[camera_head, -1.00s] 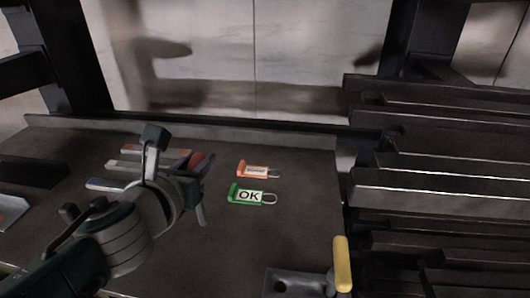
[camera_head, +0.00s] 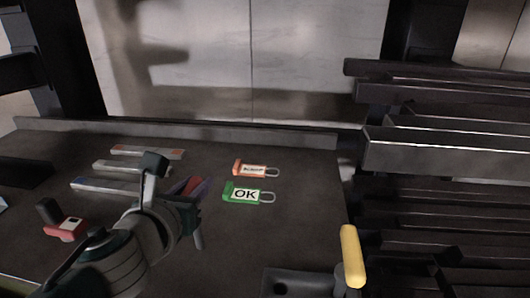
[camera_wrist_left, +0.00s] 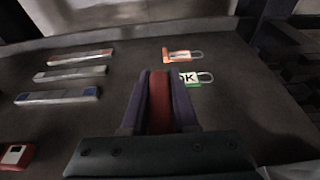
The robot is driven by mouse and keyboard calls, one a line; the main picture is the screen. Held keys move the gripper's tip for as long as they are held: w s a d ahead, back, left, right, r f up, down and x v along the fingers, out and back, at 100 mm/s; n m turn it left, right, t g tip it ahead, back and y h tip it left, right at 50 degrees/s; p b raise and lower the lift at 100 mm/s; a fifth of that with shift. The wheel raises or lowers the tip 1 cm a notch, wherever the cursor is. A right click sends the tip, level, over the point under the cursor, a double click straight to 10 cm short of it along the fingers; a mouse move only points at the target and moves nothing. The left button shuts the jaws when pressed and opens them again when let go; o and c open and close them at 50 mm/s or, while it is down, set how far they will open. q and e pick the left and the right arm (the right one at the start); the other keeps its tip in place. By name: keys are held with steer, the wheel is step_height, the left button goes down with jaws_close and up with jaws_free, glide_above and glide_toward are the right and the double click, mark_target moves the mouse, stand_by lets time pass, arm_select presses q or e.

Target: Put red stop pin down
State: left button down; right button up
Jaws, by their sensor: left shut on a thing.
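The red stop pin (camera_wrist_left: 160,100) is between the two purple fingers of my left gripper (camera_wrist_left: 160,82) in the left wrist view. My left gripper is shut on it. In the head view, the left gripper (camera_head: 190,187) is over the dark table, left of the green OK tag, and only a sliver of red shows between its fingers. I cannot tell whether the pin touches the table. My right gripper is not in view.
The green OK tag (camera_head: 241,194) and an orange tag (camera_head: 250,168) lie right of the gripper. Several grey bars (camera_head: 130,167) lie behind and left. A red block (camera_head: 68,227) is at left.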

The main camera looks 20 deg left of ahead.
arm_select(q)
steer(key=c, duration=0.7)
jaws_free()
steer(key=shift+f, duration=0.1)
steer(key=shift+r+p, duration=0.3)
steer(key=shift+p, duration=0.1)
steer(key=s+a+r+n+g+y+p, duration=0.1)
steer(key=s+r+n+g+y, duration=0.1)
steer(key=s+n, duration=0.7)
steer(key=s+a+r+n+g+y+p, duration=0.1)
steer(key=s+a+r+n+g, duration=0.15)
steer(key=s+n, duration=0.6)
steer(key=s+d+n+g+h, duration=0.2)
steer(key=d+n, duration=0.2)
steer(key=s+d+n+g+h, duration=0.2)
steer(key=s+d+n, duration=0.1)
steer(key=n, duration=0.2)
steer(key=s+d+f+n+g+h, duration=0.1)
steer(key=s+d+n+g+h, duration=0.1)
steer(key=s+d+n, duration=0.1)
steer(key=shift+s+d+n, duration=0.25)
steer(key=shift+d+n, duration=0.55)
steer(key=shift+n, duration=0.05)
